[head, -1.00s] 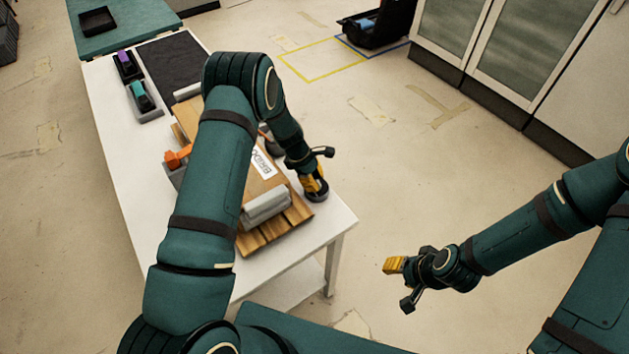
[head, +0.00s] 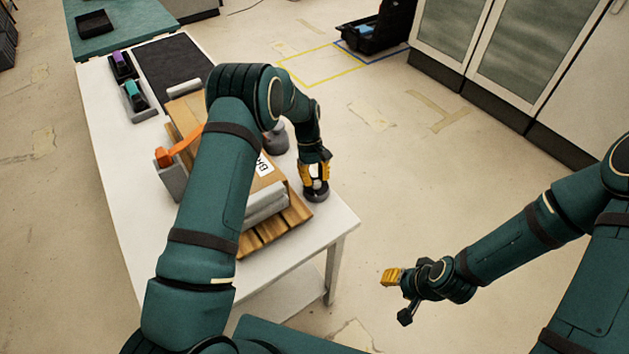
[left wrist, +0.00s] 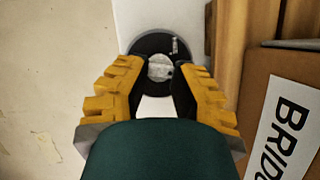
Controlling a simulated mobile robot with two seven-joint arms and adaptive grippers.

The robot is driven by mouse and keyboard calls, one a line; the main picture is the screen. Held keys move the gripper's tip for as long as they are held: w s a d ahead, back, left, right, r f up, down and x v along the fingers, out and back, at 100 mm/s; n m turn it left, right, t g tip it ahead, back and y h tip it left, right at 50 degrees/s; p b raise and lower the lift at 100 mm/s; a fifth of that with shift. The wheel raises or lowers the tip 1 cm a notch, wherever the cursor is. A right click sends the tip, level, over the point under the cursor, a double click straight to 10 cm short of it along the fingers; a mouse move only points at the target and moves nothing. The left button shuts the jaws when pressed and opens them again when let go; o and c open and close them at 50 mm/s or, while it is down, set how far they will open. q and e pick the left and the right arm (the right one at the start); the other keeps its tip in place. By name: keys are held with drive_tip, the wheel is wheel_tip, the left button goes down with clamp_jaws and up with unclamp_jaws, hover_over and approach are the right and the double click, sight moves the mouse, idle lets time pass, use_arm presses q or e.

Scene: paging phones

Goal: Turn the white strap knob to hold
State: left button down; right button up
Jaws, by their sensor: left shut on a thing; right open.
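The white strap knob (left wrist: 160,68) sits in the middle of a round dark base (left wrist: 148,45) on the table, beside the wooden pallet. In the left wrist view its pale top lies between my left fingertips. My left gripper (head: 314,182) points down from above and is shut on the knob; it also shows in the left wrist view (left wrist: 159,78). The round base shows below the fingers in the head view (head: 317,195). Small marking on the base is too small to read. My right gripper (head: 398,292) is open and empty, out over the floor at the right.
A cardboard box with a white label (head: 264,166) stands on the wooden pallet (head: 268,238), close beside the knob. A grey block with an orange handle (head: 178,152) is left of it. Purple and teal items stand in holders at the back left. The table's right edge is near.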

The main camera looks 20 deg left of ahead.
use_arm(q)
drive_tip(key=m, duration=0.2)
drive_tip(key=m+y+b, duration=0.1)
drive_tip(key=shift+s+d+f+m+g, duration=0.2)
drive_tip(key=shift+d+f+m+g, duration=0.1)
drive_tip(key=shift+g, duration=0.1)
drive_tip(key=shift+m+y+b, duration=0.45)
drive_tip(key=shift+m+y, duration=0.05)
drive_tip(key=shift+m, duration=0.8)
drive_tip(key=c, duration=0.7)
unclamp_jaws()
drive_tip(key=shift+r, duration=0.1)
drive_tip(key=shift+o, duration=0.2)
drive_tip(key=shift+r, duration=0.1)
drive_tip(key=shift+w+a+r, duration=0.1)
drive_tip(key=shift+w, duration=0.05)
